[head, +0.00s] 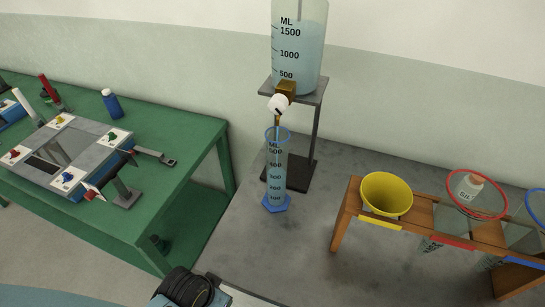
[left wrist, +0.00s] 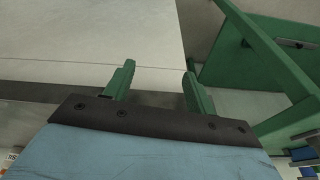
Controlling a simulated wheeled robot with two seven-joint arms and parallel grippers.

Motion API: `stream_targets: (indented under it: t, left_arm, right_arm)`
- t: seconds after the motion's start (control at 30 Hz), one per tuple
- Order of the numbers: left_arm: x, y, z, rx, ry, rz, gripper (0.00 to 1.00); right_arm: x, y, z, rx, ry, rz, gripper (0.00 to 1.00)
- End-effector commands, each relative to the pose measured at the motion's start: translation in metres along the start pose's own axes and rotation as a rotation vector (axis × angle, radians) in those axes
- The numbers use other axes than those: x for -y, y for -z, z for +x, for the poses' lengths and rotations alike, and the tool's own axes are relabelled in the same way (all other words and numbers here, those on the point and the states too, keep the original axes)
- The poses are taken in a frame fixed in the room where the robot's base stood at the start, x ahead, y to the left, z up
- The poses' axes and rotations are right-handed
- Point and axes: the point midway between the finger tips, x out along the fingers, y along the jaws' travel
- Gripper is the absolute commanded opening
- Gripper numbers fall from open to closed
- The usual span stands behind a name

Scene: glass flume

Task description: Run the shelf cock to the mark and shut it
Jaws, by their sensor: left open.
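A large clear vessel (head: 299,50) marked in ML holds pale blue water and stands on a grey shelf stand (head: 314,130). The brass shelf cock (head: 287,88) with a white round knob (head: 279,104) sits at its foot. A tall measuring cylinder (head: 276,170) with a blue rim and blue foot stands upright below the cock. It looks bluish inside, but I cannot tell its level, its mark or whether water runs. My left gripper (left wrist: 157,88) is open and empty in the left wrist view, away from the cock. My right gripper is not in view.
A green table (head: 190,165) at the left carries a grey panel and a blue bottle (head: 111,104).

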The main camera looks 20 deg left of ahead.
Motion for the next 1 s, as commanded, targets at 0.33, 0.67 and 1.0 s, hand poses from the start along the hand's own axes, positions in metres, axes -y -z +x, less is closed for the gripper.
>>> stream_targets:
  t: [0.33, 0.67, 1.0]
  left_arm:
    - [0.004, 0.032, -0.122, -0.055, 0.008, -0.006, 0.56]
    - [-0.001, 0.124, -0.192, -0.469, 0.056, -0.004, 0.56]
    - [-0.011, 0.227, -0.265, -1.036, 0.164, 0.025, 0.56]
  right_arm:
    - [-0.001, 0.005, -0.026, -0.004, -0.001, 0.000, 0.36]
    - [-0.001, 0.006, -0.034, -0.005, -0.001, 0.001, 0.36]
    - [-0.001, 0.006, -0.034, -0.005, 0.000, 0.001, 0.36]
